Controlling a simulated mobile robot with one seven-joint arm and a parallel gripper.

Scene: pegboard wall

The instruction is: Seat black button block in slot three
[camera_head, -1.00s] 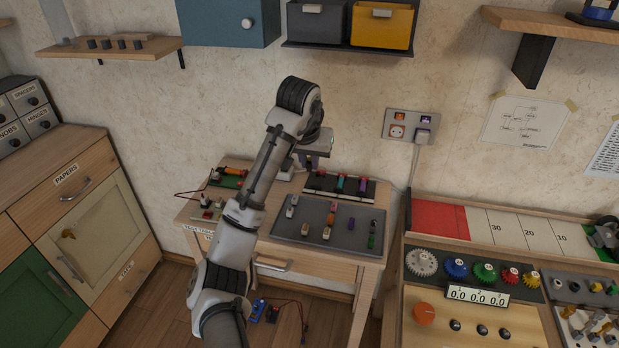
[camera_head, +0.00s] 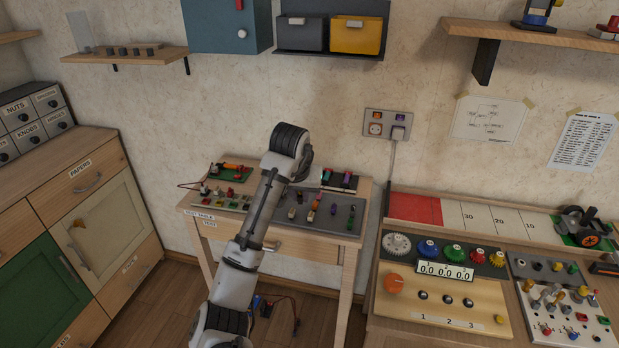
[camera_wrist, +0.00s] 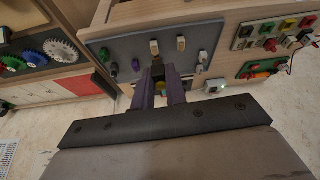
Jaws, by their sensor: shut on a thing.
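My gripper (camera_wrist: 160,88) shows in the wrist view as two purple fingers, shut on a small dark block (camera_wrist: 158,72). I take it to be the black button block; its face and button are largely hidden between the fingers. The grey board (camera_wrist: 118,48) with several small blocks lies beyond the fingertips. In the head view my arm hides the gripper and the held block. The dark slotted rack (camera_head: 354,186) stands at the back of the small table, holding coloured blocks; my arm covers its left part, and I cannot tell which slot is number three.
The grey board (camera_head: 345,228) fills the table's right front, with several blocks on it. A green board (camera_head: 232,173) and a pale board with coloured pieces (camera_head: 240,203) lie at the left. The bench with gears (camera_head: 398,245) stands to the right.

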